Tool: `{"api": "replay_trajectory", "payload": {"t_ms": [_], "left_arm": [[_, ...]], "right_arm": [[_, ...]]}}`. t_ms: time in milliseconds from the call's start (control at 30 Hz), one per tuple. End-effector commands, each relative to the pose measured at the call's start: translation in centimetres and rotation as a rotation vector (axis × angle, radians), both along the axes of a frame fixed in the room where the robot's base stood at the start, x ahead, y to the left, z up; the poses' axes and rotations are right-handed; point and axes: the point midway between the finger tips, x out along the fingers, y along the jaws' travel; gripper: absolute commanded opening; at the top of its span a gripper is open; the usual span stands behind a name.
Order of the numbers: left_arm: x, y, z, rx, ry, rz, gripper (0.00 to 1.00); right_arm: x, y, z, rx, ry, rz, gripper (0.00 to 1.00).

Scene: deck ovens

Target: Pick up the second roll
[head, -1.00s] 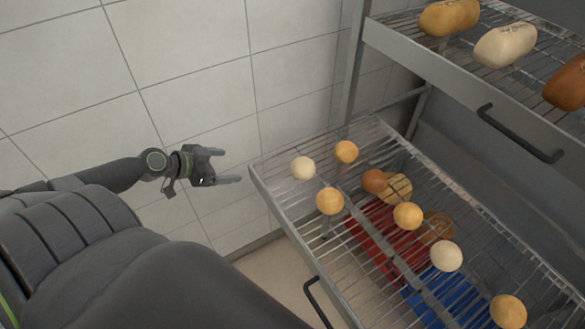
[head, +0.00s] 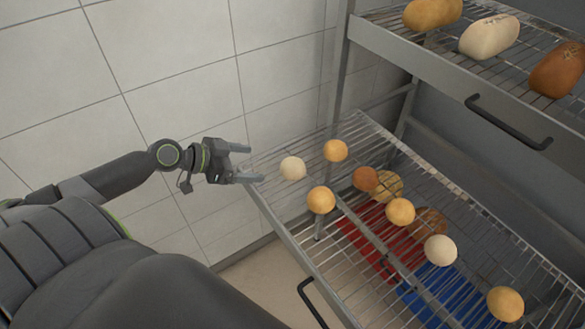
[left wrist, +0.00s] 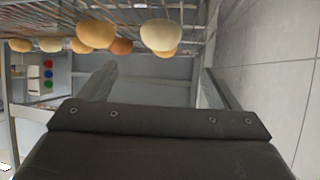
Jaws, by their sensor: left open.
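Several round rolls lie on a pulled-out wire rack (head: 283,223). A pale roll (head: 292,168) is nearest my left gripper, with a golden roll (head: 335,150) behind it and another golden roll (head: 321,199) in front. A brown roll (head: 365,179), a golden roll (head: 400,211) and a pale roll (head: 440,250) lie further right. Which one is the second roll, I cannot tell. My left gripper (head: 243,163) is open and empty at the rack's left edge, left of the pale roll. In the left wrist view the pale roll (left wrist: 161,35) shows ahead of the fingers. My right gripper is not in view.
An upper rack (head: 440,60) with larger loaves and a black handle (head: 508,122) stands at the upper right. Red (head: 365,245) and blue (head: 455,295) items show below the wires. A tiled wall (head: 180,70) is behind my left arm.

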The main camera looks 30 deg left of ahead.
Motion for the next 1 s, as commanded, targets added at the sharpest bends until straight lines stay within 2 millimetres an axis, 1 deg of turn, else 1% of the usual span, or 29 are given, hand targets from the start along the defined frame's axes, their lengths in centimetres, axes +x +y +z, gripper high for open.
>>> {"api": "replay_trajectory", "payload": {"t_ms": [500,600,800,1000], "left_arm": [[4.3,-2.8,-2.6,-0.004,-0.001,0.003,0.84],[4.9,-3.2,-3.0,-0.002,-0.001,0.002,0.84],[5.3,-3.6,-3.4,-0.002,0.001,0.0,0.84],[6.9,-4.5,-4.1,-0.006,-0.001,0.002,0.84]], "right_arm": [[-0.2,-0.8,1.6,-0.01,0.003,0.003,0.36],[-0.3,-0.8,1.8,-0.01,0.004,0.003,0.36],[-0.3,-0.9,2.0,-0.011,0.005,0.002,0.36],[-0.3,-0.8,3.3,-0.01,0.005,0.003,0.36]]}}
